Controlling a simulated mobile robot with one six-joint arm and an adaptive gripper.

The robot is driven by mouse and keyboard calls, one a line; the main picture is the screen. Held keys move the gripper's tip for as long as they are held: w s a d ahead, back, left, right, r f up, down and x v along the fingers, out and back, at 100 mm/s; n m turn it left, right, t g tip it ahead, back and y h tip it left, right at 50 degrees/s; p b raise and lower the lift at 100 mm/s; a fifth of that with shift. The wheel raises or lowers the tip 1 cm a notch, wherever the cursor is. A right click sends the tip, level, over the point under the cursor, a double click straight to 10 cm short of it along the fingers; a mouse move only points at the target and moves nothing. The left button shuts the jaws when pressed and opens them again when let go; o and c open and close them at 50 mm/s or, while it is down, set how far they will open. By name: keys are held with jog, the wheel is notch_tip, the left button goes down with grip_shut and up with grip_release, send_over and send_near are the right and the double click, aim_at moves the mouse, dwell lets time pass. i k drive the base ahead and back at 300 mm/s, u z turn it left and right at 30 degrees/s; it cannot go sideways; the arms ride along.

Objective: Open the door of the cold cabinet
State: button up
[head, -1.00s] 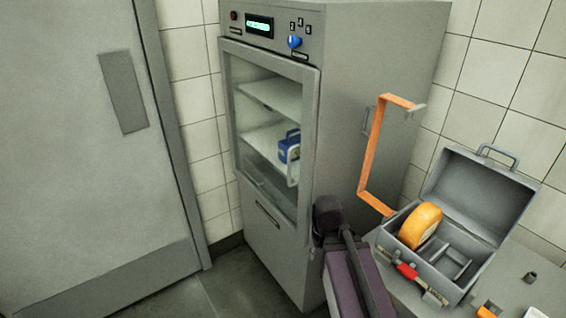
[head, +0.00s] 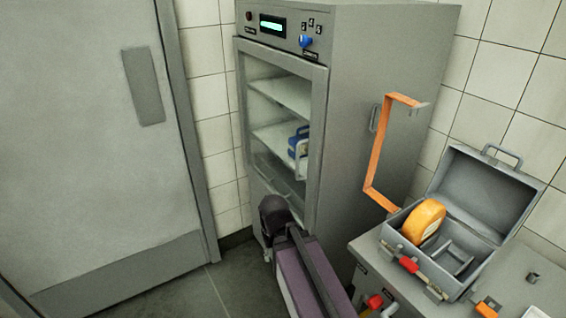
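The cold cabinet (head: 400,60) is a tall grey unit against the tiled wall. Its glass-fronted door (head: 321,110) has a grey frame and looks shut. A pale upright handle (head: 301,165) shows near the door's right side. Through the glass, shelves and a blue item (head: 295,142) show. My dark and purple arm rises from the bottom of the head view, in front of the cabinet's lower part, and hides some of it. My gripper's fingers cannot be made out.
A control panel (head: 342,38) tops the cabinet. At right, an open grey case (head: 490,195) holding a yellow-orange wheel (head: 424,222) stands on a grey worktop (head: 508,300). An orange bracket (head: 378,150) stands beside the cabinet. A large grey door (head: 75,130) is at left. Some floor (head: 215,290) is clear.

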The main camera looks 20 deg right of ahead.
aim_at(318, 74)
jog(key=u, duration=0.25)
jog(key=k, duration=1.4)
jog(key=z, duration=0.35)
jog(key=i, duration=1)
jog(key=z, duration=0.05)
